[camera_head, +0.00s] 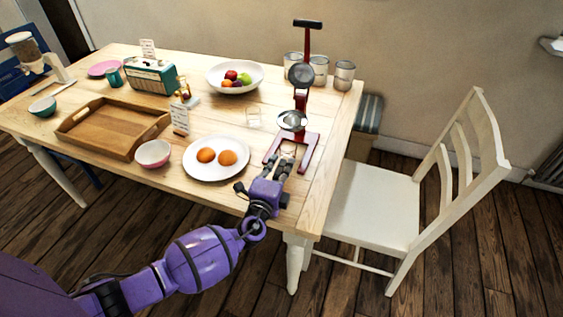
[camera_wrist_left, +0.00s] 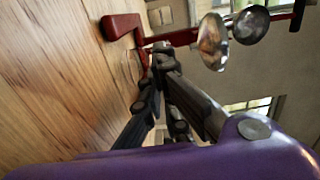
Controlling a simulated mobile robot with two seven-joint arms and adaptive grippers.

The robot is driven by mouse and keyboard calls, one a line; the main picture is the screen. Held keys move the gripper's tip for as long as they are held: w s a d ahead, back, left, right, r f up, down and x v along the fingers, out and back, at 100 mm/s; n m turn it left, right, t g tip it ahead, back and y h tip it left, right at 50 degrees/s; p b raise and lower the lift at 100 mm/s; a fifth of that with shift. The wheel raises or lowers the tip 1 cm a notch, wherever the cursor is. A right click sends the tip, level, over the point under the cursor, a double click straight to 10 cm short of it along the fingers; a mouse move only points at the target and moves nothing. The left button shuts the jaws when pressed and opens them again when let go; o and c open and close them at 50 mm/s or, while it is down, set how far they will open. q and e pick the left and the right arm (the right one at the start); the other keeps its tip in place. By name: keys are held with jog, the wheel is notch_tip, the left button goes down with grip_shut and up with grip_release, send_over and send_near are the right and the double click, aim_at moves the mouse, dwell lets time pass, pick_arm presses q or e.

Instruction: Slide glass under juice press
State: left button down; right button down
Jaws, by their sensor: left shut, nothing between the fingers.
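The red juice press (camera_head: 308,110) stands upright near the right end of the table, with metal cups on its column. In the left wrist view its red base (camera_wrist_left: 122,26) and metal cups (camera_wrist_left: 213,42) show past my fingers. A small clear glass (camera_head: 288,151) appears at the open front of the press base, just beyond my fingertips; its faint outline (camera_wrist_left: 131,64) shows in the wrist view. My left gripper (camera_head: 281,164) is shut and empty, low over the table at the glass. Whether it touches the glass is unclear. My right gripper is not in view.
A white plate (camera_head: 216,174) with two orange halves lies left of my gripper. Metal cans (camera_head: 344,75) stand behind the press. A wooden tray (camera_head: 88,143), pink bowl (camera_head: 153,153) and fruit bowl (camera_head: 216,84) are further left.

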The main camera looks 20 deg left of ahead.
pick_arm(q)
jog(key=shift+w, duration=0.35)
